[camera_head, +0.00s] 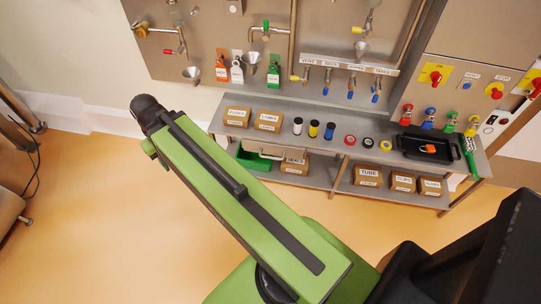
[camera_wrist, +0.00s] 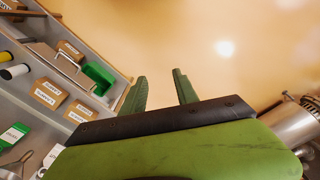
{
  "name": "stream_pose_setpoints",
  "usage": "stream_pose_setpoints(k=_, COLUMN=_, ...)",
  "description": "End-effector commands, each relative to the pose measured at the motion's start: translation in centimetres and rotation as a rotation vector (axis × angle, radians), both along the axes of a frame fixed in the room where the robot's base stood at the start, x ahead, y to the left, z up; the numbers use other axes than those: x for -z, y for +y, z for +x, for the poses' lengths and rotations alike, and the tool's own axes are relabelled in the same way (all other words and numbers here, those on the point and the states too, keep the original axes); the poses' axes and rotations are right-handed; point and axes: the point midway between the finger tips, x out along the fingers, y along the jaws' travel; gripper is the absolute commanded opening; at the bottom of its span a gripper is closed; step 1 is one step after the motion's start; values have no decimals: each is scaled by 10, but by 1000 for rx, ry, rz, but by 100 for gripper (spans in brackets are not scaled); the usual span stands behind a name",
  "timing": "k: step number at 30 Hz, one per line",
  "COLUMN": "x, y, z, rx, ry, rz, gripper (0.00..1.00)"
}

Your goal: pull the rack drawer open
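The rack is a grey steel bench with a lower shelf. In the wrist view the drawer front (camera_wrist: 42,50) is at the upper left, with a thin bar handle (camera_wrist: 68,62). It looks shut or nearly so. My gripper (camera_wrist: 160,74) is open and empty, its two green fingers apart over bare floor. It is to the right of the drawer handle in the wrist view and not touching it. In the head view my gripper is hidden by my arm.
A green bin (camera_head: 252,160) stands on the lower shelf beneath the drawer, also in the wrist view (camera_wrist: 98,78). Cardboard boxes (camera_head: 368,176) and a black tray (camera_head: 424,147) are on the rack. A metal cylinder (camera_wrist: 290,128) is at the right of the wrist view. Floor before the rack is clear.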

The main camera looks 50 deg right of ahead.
Motion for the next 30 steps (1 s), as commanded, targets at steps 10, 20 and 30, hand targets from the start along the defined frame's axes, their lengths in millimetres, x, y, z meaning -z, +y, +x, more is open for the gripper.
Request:
stream_pose_setpoints(k=10, x=172, y=-266, z=11, rx=-320, ry=-68, rz=-101, gripper=36)
stream_pose_setpoints(k=20, x=225, y=-413, z=-44, rx=-528, ry=-51, rz=-189, gripper=36)
stream_pose_setpoints(k=30, x=238, y=-417, z=-44, rx=-535, ry=-50, rz=-190, gripper=36)
